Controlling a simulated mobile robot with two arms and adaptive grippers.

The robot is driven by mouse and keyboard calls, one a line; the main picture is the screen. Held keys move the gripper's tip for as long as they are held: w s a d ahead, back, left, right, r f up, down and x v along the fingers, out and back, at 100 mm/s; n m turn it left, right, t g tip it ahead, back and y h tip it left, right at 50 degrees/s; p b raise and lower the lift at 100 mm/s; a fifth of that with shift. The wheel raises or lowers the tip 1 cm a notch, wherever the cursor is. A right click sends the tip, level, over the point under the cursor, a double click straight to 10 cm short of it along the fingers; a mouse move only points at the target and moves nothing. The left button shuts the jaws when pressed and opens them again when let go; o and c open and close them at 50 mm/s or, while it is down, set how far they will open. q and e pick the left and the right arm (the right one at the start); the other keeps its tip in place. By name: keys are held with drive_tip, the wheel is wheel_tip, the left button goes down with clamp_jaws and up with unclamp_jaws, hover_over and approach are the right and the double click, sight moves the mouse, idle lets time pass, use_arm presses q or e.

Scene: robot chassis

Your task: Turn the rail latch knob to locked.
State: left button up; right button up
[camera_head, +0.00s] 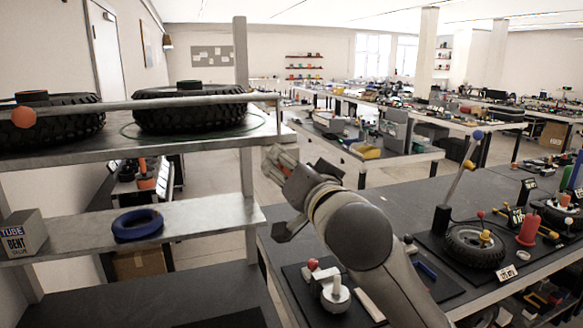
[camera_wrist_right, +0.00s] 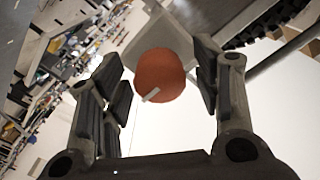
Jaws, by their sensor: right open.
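The rail latch knob (camera_wrist_right: 160,76) is a round orange-red disc with a short white mark, slanted and near its lower edge. A pale grey plate (camera_wrist_right: 155,33) is behind it. In the right wrist view my right gripper (camera_wrist_right: 162,80) is open, with one finger on each side of the knob and visible gaps between. I cannot tell how far the knob lies beyond the fingertips. In the head view my right gripper (camera_head: 277,196) is beside the shelf's right post, and I cannot make out the knob clearly there. My left gripper is not in view.
The metal rail (camera_head: 180,103) runs along the upper shelf in front of two tyres (camera_head: 190,112), with an orange ball (camera_head: 23,117) near its left end. A blue ring (camera_head: 138,225) lies on the shelf below. A workbench (camera_head: 400,205) with parts stands under and right of my arm.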

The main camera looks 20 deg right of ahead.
drive_tip(key=shift+c, duration=0.2)
drive_tip(key=c, duration=1)
drive_tip(key=shift+n, duration=0.3)
drive_tip(key=n+p, duration=0.2)
drive_tip(key=n, duration=0.1)
drive_tip(key=shift+r, duration=0.15)
drive_tip(key=n+p, duration=0.3)
drive_tip(key=n, duration=0.3)
drive_tip(key=shift+p, duration=0.3)
drive_tip(key=n+p, duration=0.3)
drive_tip(key=n, duration=0.2)
drive_tip(key=shift+a+n+p, duration=0.1)
drive_tip(key=shift+n+p, duration=0.75)
drive_tip(key=shift+n, duration=0.75)
